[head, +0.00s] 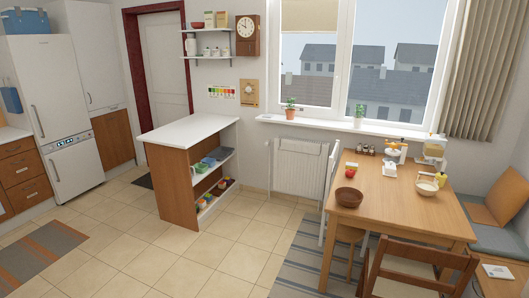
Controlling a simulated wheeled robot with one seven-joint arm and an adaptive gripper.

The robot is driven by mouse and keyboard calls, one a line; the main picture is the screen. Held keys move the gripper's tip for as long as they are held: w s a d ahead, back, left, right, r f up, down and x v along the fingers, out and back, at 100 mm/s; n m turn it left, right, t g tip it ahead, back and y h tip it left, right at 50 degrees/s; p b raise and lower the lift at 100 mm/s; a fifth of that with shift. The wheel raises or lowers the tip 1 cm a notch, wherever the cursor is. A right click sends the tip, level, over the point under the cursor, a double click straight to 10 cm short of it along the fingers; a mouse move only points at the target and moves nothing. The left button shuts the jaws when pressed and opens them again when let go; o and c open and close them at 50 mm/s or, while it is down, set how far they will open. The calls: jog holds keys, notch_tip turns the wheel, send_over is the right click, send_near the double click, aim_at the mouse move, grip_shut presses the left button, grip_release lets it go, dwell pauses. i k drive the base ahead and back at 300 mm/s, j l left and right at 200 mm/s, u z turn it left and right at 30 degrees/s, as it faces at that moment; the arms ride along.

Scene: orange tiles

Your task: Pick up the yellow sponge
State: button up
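I cannot clearly make out a yellow sponge in the head view. Small yellow patches show in several places, too small to identify. One yellow thing (441,179) is beside a pale bowl (427,188) on the wooden table (388,207). A yellow and red thing (351,168) lies near the table's left end. Small coloured things, some yellow, sit on the lower shelf of the white-topped island (187,132). My gripper is not in view.
A brown bowl (349,197) is on the table's near left. A wooden chair (417,268) stands at the table's near side, and a bench (490,218) at its right. A radiator (299,168) is under the window. The tiled floor (160,258) in front of the island is open.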

aim_at(354, 166)
jog(key=i+j+u, duration=0.3)
jog(key=i, duration=0.9)
jog(key=i+u, duration=0.25)
jog(key=i, duration=0.95)
jog(key=i+l+z, duration=0.1)
jog(key=i+z, duration=0.2)
jog(key=i, duration=0.15)
jog(key=i+z, duration=0.3)
jog(key=i, duration=0.15)
jog(key=i+j+z, duration=0.15)
jog(key=i+z, duration=0.15)
jog(key=i, duration=0.15)
jog(key=i+j+z, duration=0.3)
jog(key=i, duration=0.15)
jog(key=i+j+z, duration=0.3)
jog(key=i, duration=0.15)
jog(key=i+l+z, duration=0.1)
jog(key=i+z, duration=0.2)
jog(key=z, duration=0.15)
jog(key=i+z, duration=0.6)
jog(key=z, duration=0.25)
jog(key=i+j+z, duration=0.25)
jog(key=z, duration=0.15)
